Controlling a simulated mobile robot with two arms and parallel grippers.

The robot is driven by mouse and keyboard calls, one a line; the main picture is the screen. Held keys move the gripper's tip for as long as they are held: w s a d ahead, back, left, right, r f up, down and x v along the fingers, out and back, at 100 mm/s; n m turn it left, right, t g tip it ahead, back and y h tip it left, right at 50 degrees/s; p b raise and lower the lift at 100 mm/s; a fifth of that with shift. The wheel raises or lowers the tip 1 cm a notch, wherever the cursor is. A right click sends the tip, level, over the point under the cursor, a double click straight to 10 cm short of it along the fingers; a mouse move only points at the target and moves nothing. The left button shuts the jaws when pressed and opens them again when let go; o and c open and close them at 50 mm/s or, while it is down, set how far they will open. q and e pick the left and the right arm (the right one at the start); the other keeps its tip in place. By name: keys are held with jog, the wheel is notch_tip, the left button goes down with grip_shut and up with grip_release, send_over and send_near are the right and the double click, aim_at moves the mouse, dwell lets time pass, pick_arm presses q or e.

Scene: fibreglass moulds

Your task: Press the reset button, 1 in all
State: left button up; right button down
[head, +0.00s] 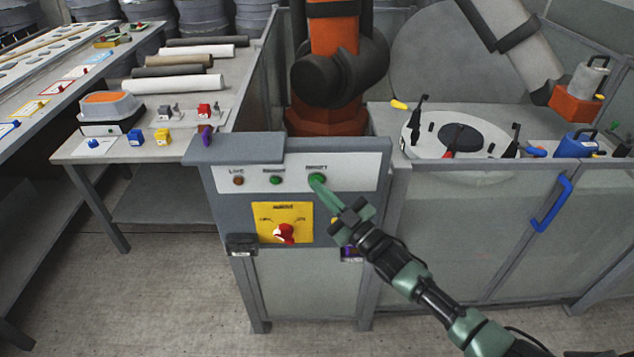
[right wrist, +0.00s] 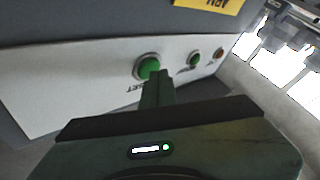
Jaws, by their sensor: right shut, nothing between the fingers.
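The reset button (head: 317,177) is a round green button at the right end of a white panel on a grey control stand. In the right wrist view it is the larger green button (right wrist: 148,67) in a metal ring, with part of its label showing below. My right gripper (head: 318,183) is shut and empty, its tips at the lower edge of the button in the head view. In the right wrist view the fingertips (right wrist: 157,76) overlap the button's lower right edge; whether they touch it I cannot tell. My left gripper is not in view.
Left of the reset button are a smaller green button (head: 275,180) and an orange-brown lamp (head: 238,181). Below is a yellow plate (head: 270,222) with a red rotary switch (head: 285,233). A bench with rolls stands left; a fenced cell with an orange robot arm (head: 334,60) stands behind.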

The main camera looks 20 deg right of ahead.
jog(key=shift+s, duration=0.1)
jog(key=shift+s+a+p, duration=0.25)
jog(key=shift+s+p, duration=0.25)
jog(key=shift+s, duration=0.2)
jog(key=s+p, duration=0.1)
jog(key=s, duration=0.1)
jog(key=s+a+p, duration=0.1)
jog(key=s, duration=0.1)
jog(key=shift+s+a+p, duration=0.2)
jog(key=shift+s+p, duration=0.1)
jog(key=shift+s, duration=0.1)
jog(key=shift+f, duration=0.1)
dwell(0.5)
